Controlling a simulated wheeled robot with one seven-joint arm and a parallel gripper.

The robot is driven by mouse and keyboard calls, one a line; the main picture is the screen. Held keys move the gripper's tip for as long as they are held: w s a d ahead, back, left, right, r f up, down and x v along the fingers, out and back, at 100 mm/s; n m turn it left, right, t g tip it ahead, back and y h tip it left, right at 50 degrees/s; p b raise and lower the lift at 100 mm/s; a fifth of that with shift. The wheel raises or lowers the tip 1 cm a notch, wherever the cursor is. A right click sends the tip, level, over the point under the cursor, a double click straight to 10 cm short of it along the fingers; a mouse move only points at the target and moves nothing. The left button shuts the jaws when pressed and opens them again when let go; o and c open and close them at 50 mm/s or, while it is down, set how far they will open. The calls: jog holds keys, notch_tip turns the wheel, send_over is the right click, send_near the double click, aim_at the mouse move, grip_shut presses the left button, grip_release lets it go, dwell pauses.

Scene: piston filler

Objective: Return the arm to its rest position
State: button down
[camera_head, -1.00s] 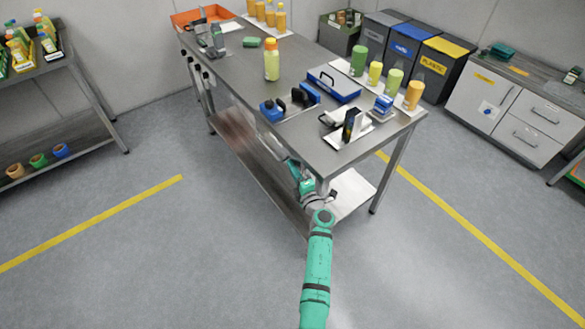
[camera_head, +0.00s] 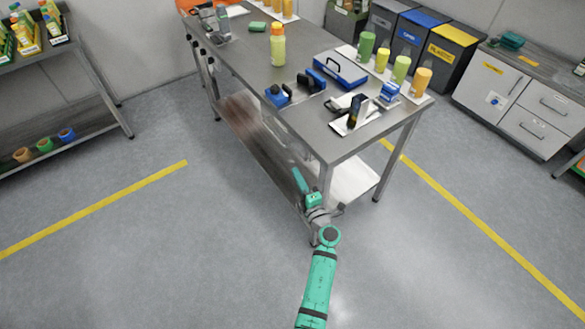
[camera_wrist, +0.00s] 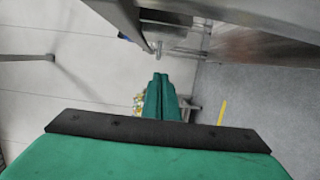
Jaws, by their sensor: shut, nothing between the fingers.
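My green arm reaches up from the bottom of the head view to the near corner of the steel table (camera_head: 300,122). My gripper (camera_head: 297,172) is at its end, beside the table's near end and below the tabletop. In the wrist view my gripper (camera_wrist: 160,78) has its two green fingers together, with nothing between them. The table's metal edge and legs fill the upper part of the wrist view, close to the gripper. I cannot tell the exact gap to the table.
A lower shelf (camera_head: 255,140) runs beneath. Bins (camera_head: 440,60) and a cabinet stand at the right, a shelf rack at the left. Floor around my arm is clear.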

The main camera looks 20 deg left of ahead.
jog(key=s+d+r+m+h, duration=0.3)
jog(key=s+m, duration=0.5)
jog(key=s, duration=0.7)
jog(key=s+d+r+m+t+h, duration=0.1)
jog(key=s+d+r+m+h, duration=0.2)
jog(key=s+d+m, duration=0.5)
jog(key=s+d+r+m+h, duration=0.4)
jog(key=s+m, duration=0.5)
jog(key=s, duration=1.5)
jog(key=shift+s+d+m+h, duration=0.25)
jog(key=shift+d+m+h, duration=0.15)
jog(key=shift+d+h, duration=0.45)
jog(key=shift+d, duration=0.1)
